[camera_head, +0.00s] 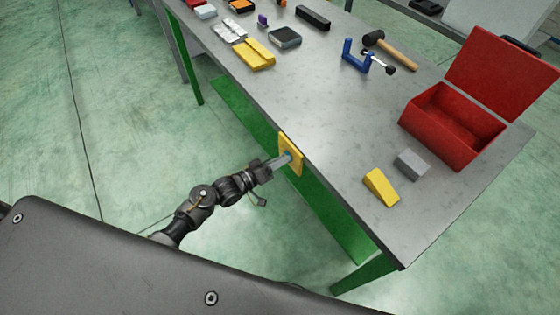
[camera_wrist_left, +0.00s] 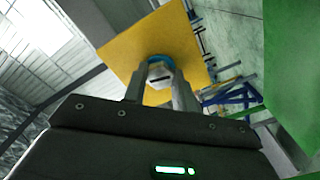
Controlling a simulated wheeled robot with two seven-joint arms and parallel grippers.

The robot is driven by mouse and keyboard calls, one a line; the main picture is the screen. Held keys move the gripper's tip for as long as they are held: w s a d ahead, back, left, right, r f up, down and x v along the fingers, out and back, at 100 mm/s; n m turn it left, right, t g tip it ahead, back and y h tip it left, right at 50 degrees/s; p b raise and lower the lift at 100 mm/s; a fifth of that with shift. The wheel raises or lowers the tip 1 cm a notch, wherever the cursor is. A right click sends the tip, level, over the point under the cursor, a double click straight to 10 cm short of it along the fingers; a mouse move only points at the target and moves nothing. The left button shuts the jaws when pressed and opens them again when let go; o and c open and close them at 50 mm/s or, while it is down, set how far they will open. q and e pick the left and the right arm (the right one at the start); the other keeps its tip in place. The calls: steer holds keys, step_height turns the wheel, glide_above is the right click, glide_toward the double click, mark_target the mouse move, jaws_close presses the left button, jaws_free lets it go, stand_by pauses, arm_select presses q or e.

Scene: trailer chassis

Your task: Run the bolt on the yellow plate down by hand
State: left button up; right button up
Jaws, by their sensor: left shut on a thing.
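The yellow plate (camera_head: 290,154) stands upright at the table's front edge in the head view. In the left wrist view the yellow plate (camera_wrist_left: 125,55) fills the upper middle. The bolt (camera_wrist_left: 160,71) shows a pale head with a dark slot, with a blue ring behind it against the plate. My left gripper (camera_head: 283,161) reaches the plate from the front, and its fingers (camera_wrist_left: 160,88) are shut on the bolt head from both sides. How far the bolt sits in the plate is hidden. My right gripper is not in view.
The grey table (camera_head: 330,115) has green legs. A yellow wedge (camera_head: 381,187), a grey block (camera_head: 412,164) and an open red box (camera_head: 452,125) are at the right. A blue clamp (camera_head: 355,57) and a mallet (camera_head: 390,48) lie farther back. The tabletop behind the plate is clear.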

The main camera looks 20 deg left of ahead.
arm_select(q)
steer(key=m, duration=0.3)
steer(key=shift+s+f+m+b, duration=0.15)
steer(key=shift+f+m+b, duration=0.1)
steer(key=shift+m+b, duration=0.15)
steer(key=shift+c, duration=0.2)
steer(key=m+b, duration=0.7)
steer(key=m, duration=1.6)
steer(key=shift+m, duration=0.4)
steer(key=o, duration=0.7)
steer(key=shift+a, duration=0.1)
steer(key=o, duration=0.3)
steer(key=shift+r, duration=0.2)
